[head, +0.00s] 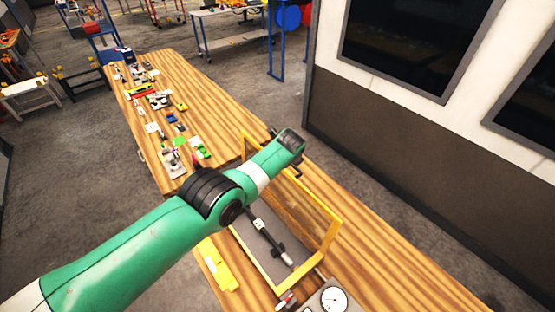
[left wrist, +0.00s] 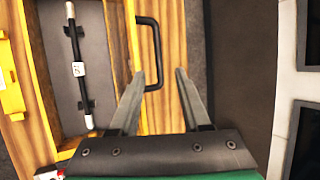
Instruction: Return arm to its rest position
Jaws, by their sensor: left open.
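My left arm, green with black joints, reaches in from the left in the head view and crosses above a yellow-framed box on the wooden bench. My left gripper (head: 291,147) is at the arm's far end, over the box's far side. Its fingers are hard to make out there. My right gripper is not in view.
The yellow-framed box (head: 334,232) has a grey floor and holds a dark rod (head: 268,238) with pale ends. It also shows in the left wrist view (left wrist: 120,45). A round gauge (head: 334,299) is in front. Small parts (head: 160,101) cover the bench's far end. A wall (head: 400,150) stands right.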

